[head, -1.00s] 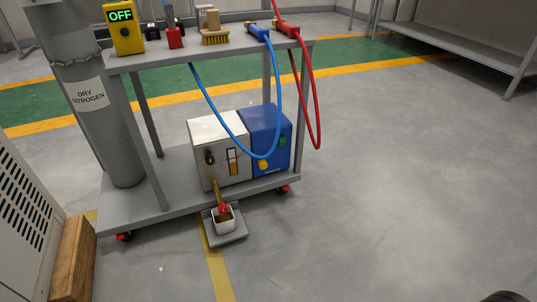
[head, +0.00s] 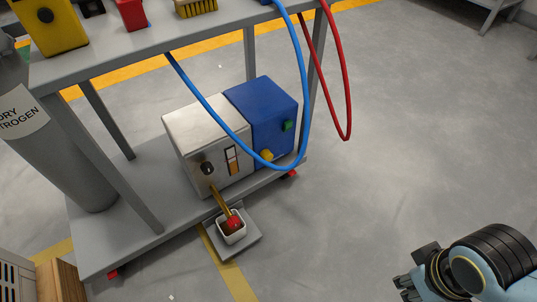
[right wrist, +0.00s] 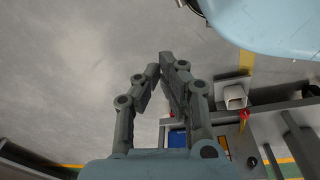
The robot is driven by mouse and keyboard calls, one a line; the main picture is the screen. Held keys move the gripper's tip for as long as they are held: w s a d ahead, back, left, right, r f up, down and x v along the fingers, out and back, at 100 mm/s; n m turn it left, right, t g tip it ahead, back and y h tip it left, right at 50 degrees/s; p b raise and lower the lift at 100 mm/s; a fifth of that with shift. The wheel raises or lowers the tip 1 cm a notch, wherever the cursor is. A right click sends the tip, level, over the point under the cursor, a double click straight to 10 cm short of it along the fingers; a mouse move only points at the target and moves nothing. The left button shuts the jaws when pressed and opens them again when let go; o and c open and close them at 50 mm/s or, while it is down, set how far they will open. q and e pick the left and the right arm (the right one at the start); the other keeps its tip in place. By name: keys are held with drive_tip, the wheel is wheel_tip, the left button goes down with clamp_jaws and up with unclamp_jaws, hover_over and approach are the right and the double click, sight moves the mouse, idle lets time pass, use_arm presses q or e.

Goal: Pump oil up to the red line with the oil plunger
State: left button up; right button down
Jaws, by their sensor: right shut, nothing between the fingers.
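A pump unit with a silver half (head: 205,130) and a blue half (head: 262,110) stands on the cart's lower shelf. Its front has a narrow sight window (head: 231,160), pale above and orange below; the red line is too small to make out. A brass rod (head: 219,199) slants down from the silver front to a red ball knob (head: 234,222), probably the oil plunger's handle. The knob is over a small white cup (head: 232,238). My right gripper (head: 406,288) is at the lower right, well apart from the pump. In the right wrist view its fingers (right wrist: 163,67) are closed and empty.
The grey cart's top (head: 110,58) overhangs the pump. A blue hose (head: 216,108) loops down across the pump's front, and a red hose (head: 347,110) hangs right. A grey cylinder (head: 50,150) stands left. The floor (head: 390,180) right of the cart is clear.

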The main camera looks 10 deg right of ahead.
sight(267, 155)
use_arm(q)
drive_tip(key=w+d+t+b, duration=0.2)
drive_tip(key=w+t+b, duration=0.7)
drive_tip(key=w, duration=0.5)
use_arm(e)
drive_tip(key=w+a+f+m+t+y, duration=0.1)
drive_tip(key=w+a+f+m+y, duration=0.1)
drive_tip(key=w+a+f, duration=0.35)
drive_tip(key=w+a+f+m+t+y, duration=0.1)
drive_tip(key=w+a+f+t+y, duration=0.1)
drive_tip(key=w+f, duration=0.55)
use_arm(q)
drive_tip(key=w+d+r+m+t+h+b, duration=0.2)
drive_tip(key=r+t+b, duration=0.5)
drive_tip(key=r, duration=0.8)
drive_tip(key=w+d+t+h, duration=0.1)
drive_tip(key=t, duration=0.2)
drive_tip(key=shift+d+r+t, duration=0.15)
drive_tip(key=shift+r+t, duration=0.15)
drive_tip(key=shift+r, duration=0.1)
use_arm(e)
drive_tip(key=w+a+f+m+t+y, duration=0.1)
drive_tip(key=w+m, duration=0.1)
drive_tip(key=w, duration=0.7)
drive_tip(key=w+a+m+t+y, duration=0.2)
drive_tip(key=w, duration=0.8)
drive_tip(key=shift+a+f+m, duration=0.2)
drive_tip(key=shift+f+m, duration=0.2)
drive_tip(key=shift+w, duration=0.2)
